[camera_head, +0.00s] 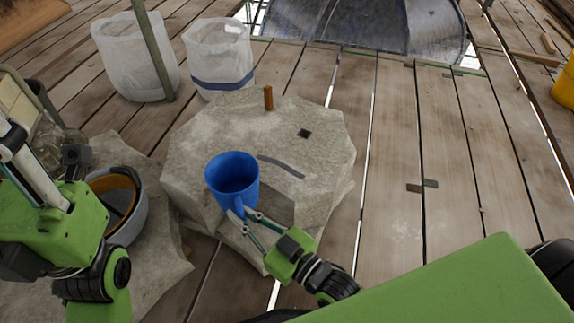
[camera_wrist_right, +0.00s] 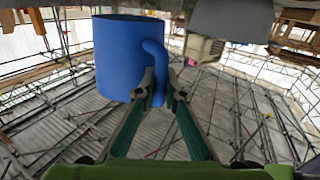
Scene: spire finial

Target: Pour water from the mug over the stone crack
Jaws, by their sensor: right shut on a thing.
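A blue mug (camera_head: 232,178) is held over the near-left part of the pale stone block (camera_head: 215,130), roughly upright with its opening facing up. I cannot make out water inside. My right gripper (camera_head: 243,213) is shut on the mug's handle; the wrist view also shows the mug (camera_wrist_right: 118,60) with the fingertips (camera_wrist_right: 157,92) at its handle.
A small brown peg (camera_head: 268,97) stands on the stone's back edge, and a dark square mark (camera_head: 304,133) lies on its top. A grey bucket (camera_head: 137,215) stands at left. Two white sacks (camera_head: 135,60) (camera_head: 218,55) stand behind. The plank floor (camera_head: 400,150) at right is mostly clear.

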